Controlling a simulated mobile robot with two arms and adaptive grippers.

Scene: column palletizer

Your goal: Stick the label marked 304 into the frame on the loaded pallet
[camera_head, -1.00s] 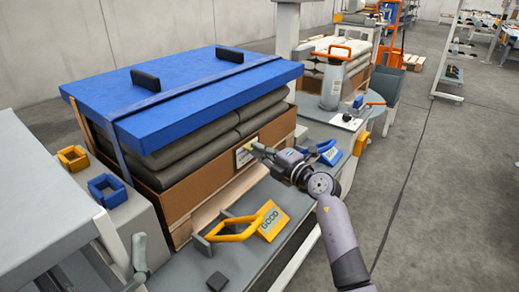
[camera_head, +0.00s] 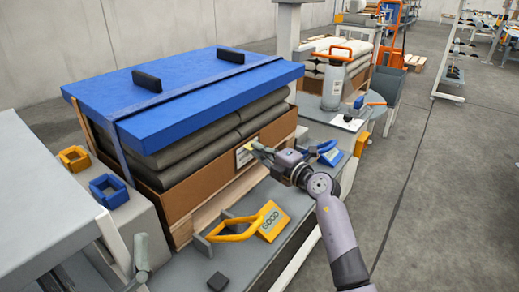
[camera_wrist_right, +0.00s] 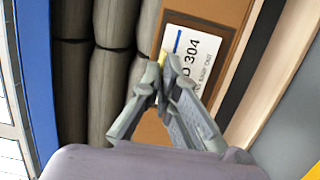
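The label marked 304 (camera_wrist_right: 196,62) is a white card with a blue stripe and a yellow tab. It lies against the brown end face of the loaded pallet's box, within a darker brown frame (camera_wrist_right: 222,35); it also shows in the head view (camera_head: 243,157). My right gripper (camera_wrist_right: 165,72) is at the label's edge, its fingertips closed on the yellow tab. I cannot tell whether the label is fully seated. A grey-green finger-like part (camera_head: 141,252) at the lower left of the head view may be my left gripper; its opening is unclear.
A blue lid (camera_head: 185,90) covers grey sacks on the pallet.

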